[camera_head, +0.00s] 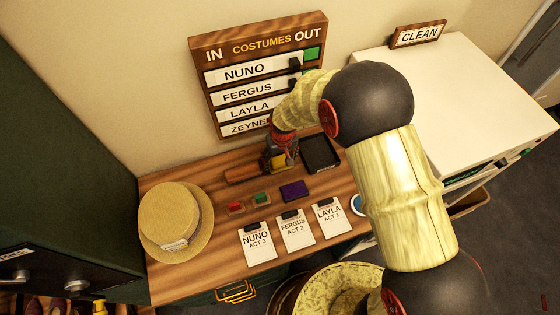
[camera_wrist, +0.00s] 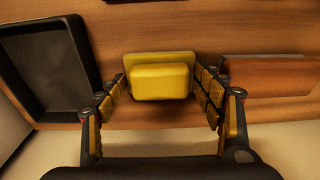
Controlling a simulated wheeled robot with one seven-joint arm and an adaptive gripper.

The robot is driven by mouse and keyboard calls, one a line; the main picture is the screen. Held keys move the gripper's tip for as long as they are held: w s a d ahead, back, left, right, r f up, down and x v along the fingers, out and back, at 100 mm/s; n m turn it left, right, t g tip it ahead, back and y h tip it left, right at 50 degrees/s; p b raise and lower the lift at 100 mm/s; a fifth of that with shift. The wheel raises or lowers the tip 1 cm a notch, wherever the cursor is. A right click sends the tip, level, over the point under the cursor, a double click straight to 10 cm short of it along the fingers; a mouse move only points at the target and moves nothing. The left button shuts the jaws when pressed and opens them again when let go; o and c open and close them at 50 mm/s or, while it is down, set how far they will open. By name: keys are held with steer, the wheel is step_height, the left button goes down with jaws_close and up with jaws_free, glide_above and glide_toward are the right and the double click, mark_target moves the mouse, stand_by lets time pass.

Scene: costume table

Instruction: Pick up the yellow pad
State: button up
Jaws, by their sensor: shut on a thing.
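The yellow pad (camera_wrist: 160,82) is a rounded block on a flat yellow base. In the wrist view it sits between the two fingers of my gripper (camera_wrist: 164,88), which is shut on it. In the head view my gripper (camera_head: 281,160) is at the back of the wooden table, below the costumes board, with a bit of the yellow pad (camera_head: 278,162) showing. My arm hides part of this spot. I cannot tell whether the pad touches the table or is just above it.
A black tray (camera_head: 320,153) and a wooden block (camera_head: 244,173) flank my gripper. Red (camera_head: 235,208), green (camera_head: 261,198) and purple (camera_head: 293,190) pads lie in front, then three name cards (camera_head: 296,230). A straw hat (camera_head: 175,220) stands left. The costumes board (camera_head: 258,75) rises behind.

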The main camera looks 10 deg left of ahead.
mark_target(279, 158)
steer(key=shift+r, duration=0.6)
step_height(279, 158, up, 2)
steer(key=shift+r+p, duration=0.15)
steer(key=shift+p, duration=0.15)
steer(key=s+a+r+p, duration=0.1)
steer(key=s+a+r, duration=0.5)
steer(key=s+r, duration=0.3)
steer(key=s, duration=0.3)
steer(key=shift+s+r, duration=0.25)
steer(key=shift+s, duration=0.1)
steer(key=o, duration=0.6)
steer(key=c, duration=0.4)
